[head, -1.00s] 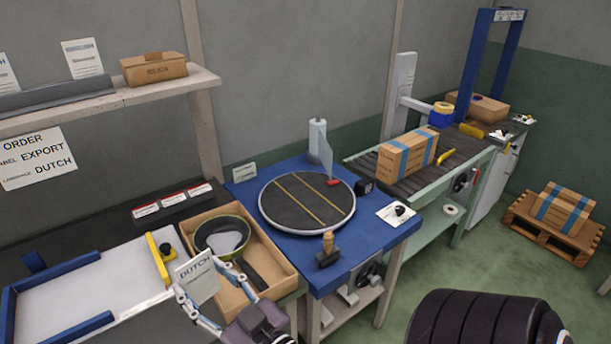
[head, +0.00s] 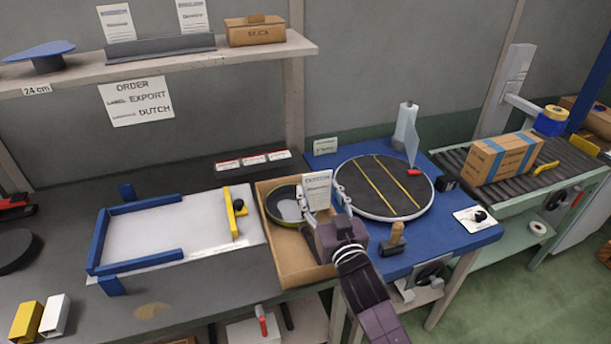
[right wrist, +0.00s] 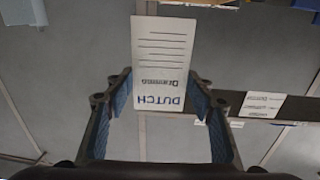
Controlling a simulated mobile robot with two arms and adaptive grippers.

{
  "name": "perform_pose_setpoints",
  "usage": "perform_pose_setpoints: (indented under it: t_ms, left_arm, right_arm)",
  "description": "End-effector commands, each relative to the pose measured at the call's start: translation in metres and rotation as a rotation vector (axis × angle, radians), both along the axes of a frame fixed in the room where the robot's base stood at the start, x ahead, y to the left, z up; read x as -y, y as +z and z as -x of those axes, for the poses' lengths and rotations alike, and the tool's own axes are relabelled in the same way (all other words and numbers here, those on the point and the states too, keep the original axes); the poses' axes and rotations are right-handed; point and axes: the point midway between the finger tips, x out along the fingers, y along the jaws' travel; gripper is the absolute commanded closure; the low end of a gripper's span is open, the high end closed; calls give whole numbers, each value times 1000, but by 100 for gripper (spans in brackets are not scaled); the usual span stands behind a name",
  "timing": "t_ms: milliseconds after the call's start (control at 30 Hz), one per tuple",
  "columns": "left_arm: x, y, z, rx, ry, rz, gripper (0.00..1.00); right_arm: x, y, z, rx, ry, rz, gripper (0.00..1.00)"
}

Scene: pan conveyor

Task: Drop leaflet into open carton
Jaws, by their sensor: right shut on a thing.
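My right gripper (head: 322,208) is shut on the white leaflet (head: 318,186) and holds it up over the right side of the open carton (head: 305,274). In the right wrist view the leaflet (right wrist: 164,60) stands between the fingers, with DUTCH upside down in blue letters. The carton is brown cardboard, open at the top, on the dark bench. A dark pan (head: 285,206) with a pale sheet or patch inside it lies in the carton. My forearm and gripper hide part of the carton's right side. My left gripper is not in view.
A blue table with a round turntable (head: 370,205) is right of the carton, with a wooden-handled stamp (head: 394,238) close to my gripper. A yellow bar (head: 231,218) and white board lie to the left. A taped box (head: 502,158) sits on the conveyor.

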Motion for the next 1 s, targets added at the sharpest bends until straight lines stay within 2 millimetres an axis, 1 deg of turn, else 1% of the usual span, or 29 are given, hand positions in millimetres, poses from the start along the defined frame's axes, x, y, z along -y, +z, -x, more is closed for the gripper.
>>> perform_pose_setpoints:
  t_ms: [33,100,200,300,467,567,800,900,1000]
  left_arm:
    - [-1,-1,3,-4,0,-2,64]
    - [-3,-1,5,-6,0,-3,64]
    - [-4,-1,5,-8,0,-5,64]
    - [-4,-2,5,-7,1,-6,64]
    - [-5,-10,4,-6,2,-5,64]
    - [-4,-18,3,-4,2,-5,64]
    - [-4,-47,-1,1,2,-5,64]
    - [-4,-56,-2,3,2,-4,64]
    - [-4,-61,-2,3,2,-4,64]
  right_arm:
    - [-11,6,-14,5,17,2,63]
    - [-21,10,-27,3,34,1,63]
    - [-31,14,-39,1,51,1,63]
    - [-36,16,-45,0,59,0,63]
    - [-37,8,-46,-1,61,0,63]
    - [-37,-1,-46,0,60,1,63]
    - [-36,-29,-46,0,59,0,63]
    - [-36,-39,-46,0,59,0,63]
    - [-36,-43,-46,1,59,0,63]
